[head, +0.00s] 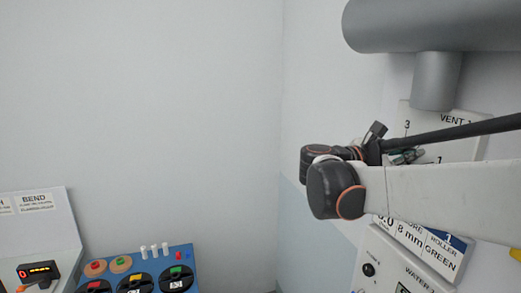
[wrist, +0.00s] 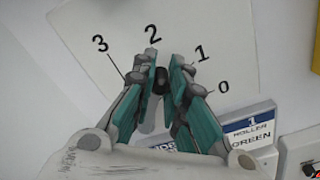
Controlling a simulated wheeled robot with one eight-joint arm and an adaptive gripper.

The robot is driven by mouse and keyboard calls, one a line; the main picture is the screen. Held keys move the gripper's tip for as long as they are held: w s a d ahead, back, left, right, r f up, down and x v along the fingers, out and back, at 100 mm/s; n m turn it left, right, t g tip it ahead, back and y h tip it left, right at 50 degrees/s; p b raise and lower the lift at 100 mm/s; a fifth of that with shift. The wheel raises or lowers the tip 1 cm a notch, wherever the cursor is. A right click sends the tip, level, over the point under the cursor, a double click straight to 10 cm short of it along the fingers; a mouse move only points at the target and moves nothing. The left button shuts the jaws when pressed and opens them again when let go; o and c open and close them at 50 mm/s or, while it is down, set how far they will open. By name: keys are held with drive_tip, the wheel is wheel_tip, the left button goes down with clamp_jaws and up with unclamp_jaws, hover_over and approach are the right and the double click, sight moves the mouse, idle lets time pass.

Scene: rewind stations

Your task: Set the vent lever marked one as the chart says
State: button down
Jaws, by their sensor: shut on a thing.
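The vent plate (head: 466,140) on the right wall reads "VENT" with a 1 beside it. In the wrist view the plate (wrist: 105,75) carries the marks 3, 2, 1 and 0 in an arc. My gripper (wrist: 162,72) is shut on the vent lever's dark knob (wrist: 160,80), between the teal finger pads. The knob is just below the 2 mark, with 3 to the left and 1 and 0 to the right. In the head view my gripper (head: 402,157) is at the plate, and my arm hides much of the plate and the lever.
A card (head: 430,250) below the plate shows "8 mm", "ROLLER 1" and "GREEN"; part is hidden. A panel (head: 400,275) marked "WATER" is under it. A thick grey pipe (head: 435,25) runs above. A blue station (head: 145,265) with knobs is lower left, beside a "BEND" panel (head: 40,225).

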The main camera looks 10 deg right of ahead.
drive_tip(key=shift+w+r+n, duration=0.3)
drive_tip(key=shift+w+n, duration=0.2)
drive_tip(key=shift+n, duration=0.3)
drive_tip(key=c, duration=1.6)
unclamp_jaws()
drive_tip(key=shift+o, duration=0.2)
drive_tip(key=shift+a, duration=0.15)
drive_tip(key=s+a, duration=0.2)
drive_tip(key=a, duration=1)
